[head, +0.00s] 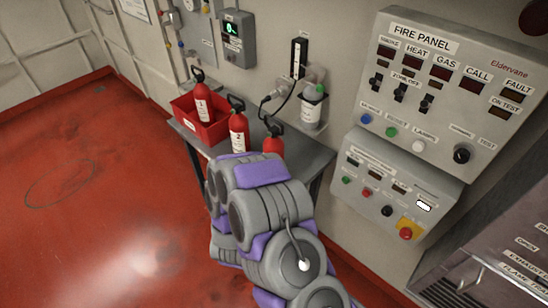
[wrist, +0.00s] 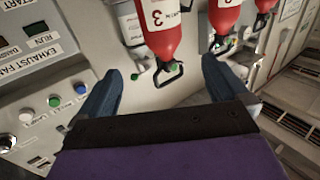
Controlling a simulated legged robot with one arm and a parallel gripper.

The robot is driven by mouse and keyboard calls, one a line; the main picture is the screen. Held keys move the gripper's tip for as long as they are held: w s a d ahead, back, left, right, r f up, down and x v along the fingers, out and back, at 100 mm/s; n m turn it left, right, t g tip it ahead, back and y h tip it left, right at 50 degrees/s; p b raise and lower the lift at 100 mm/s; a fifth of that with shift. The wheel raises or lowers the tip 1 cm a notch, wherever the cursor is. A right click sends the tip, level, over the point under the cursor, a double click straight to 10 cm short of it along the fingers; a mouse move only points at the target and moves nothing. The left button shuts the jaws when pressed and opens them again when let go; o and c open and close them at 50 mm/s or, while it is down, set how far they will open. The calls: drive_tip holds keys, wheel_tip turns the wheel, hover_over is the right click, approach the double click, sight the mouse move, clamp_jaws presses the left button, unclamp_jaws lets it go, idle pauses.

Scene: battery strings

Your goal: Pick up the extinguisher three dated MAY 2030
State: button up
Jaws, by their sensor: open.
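Extinguisher three (wrist: 165,30) is red with a white label marked 3. It hangs upside down at the top centre of the wrist view, its black handle loop lowest in the picture. Its date text is cut off or too small to read. In the head view, extinguisher three (head: 273,144) stands at the table's near end, its lower body hidden by my arm. My gripper (wrist: 160,70) is open, with one blue finger on each side of the handle loop. I see no contact. In the head view my arm hides the fingers.
Extinguisher two (head: 238,134) stands on the grey table (head: 312,160). Extinguisher one (head: 203,108) stands in a red tray (head: 216,133). A white bottle (head: 311,108) is by the wall. The fire panel (head: 440,85) is at right. Red floor (head: 80,190) at left is clear.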

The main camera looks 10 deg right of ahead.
sight(273, 146)
drive_tip(key=shift+a+b+x, duration=0.1)
drive_tip(key=shift+b+x, duration=2.45)
drive_tip(key=shift+x, duration=1.7)
drive_tip(key=shift+a+b+x, duration=0.15)
drive_tip(key=shift+b+x, duration=2.4)
drive_tip(key=shift+x, duration=1.75)
drive_tip(key=c, duration=1.8)
drive_tip(key=shift+c, duration=0.3)
drive_tip(key=shift+r, duration=0.1)
